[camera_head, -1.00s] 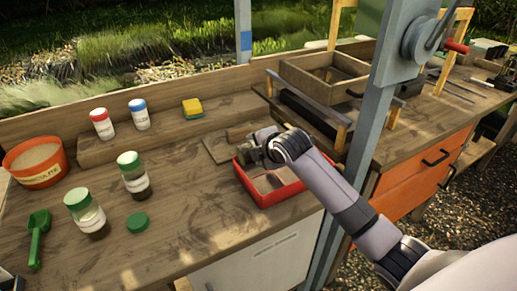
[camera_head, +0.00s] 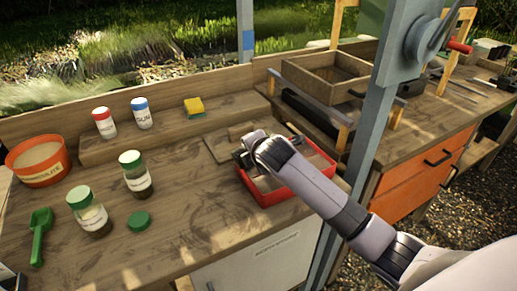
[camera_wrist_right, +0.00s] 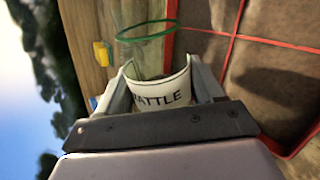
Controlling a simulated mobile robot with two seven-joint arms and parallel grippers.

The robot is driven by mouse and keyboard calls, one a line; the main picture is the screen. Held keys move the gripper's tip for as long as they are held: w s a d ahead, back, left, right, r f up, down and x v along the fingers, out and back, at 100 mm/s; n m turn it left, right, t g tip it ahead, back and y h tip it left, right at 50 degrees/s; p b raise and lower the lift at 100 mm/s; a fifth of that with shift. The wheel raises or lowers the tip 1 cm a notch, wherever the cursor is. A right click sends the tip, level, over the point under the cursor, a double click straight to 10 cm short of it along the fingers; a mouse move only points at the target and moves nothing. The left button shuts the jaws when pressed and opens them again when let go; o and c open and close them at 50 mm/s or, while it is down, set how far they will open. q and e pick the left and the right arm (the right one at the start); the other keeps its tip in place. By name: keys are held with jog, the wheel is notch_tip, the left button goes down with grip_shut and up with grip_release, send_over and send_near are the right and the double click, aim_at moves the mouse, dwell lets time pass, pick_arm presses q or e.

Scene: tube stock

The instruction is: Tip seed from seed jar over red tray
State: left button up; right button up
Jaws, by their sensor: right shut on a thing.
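The red tray (camera_head: 262,201) lies on the bench, with brown fill in it. It also shows at the right of the right wrist view (camera_wrist_right: 236,36), with thin red dividers. My right gripper (camera_head: 240,158) is over the tray's left side. In the right wrist view, my right gripper (camera_wrist_right: 158,88) is shut on the seed jar (camera_wrist_right: 161,93), a clear jar with a white label ending in "ATTLE" and an open green rim. The jar appears tipped, its mouth beside the tray's edge in that view. No falling seed can be made out. My left gripper is not in view.
Two green-lidded jars (camera_head: 90,217) and (camera_head: 138,180) stand left of the tray, with a loose green lid (camera_head: 139,220) between. A grey post (camera_head: 362,150) stands right.

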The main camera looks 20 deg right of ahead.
aim_at(238, 156)
jog(key=shift+s+a, duration=0.15)
jog(key=shift+a, duration=2.3)
jog(key=shift+m+y, duration=0.6)
jog(key=shift+y, duration=0.2)
jog(key=shift+n+h, duration=0.6)
jog(key=shift+h, duration=0.2)
jog(key=s+a, duration=0.2)
jog(key=s, duration=0.4)
jog(key=shift+s, duration=0.15)
jog(key=shift+m+y, duration=0.6)
jog(key=shift+y, duration=0.2)
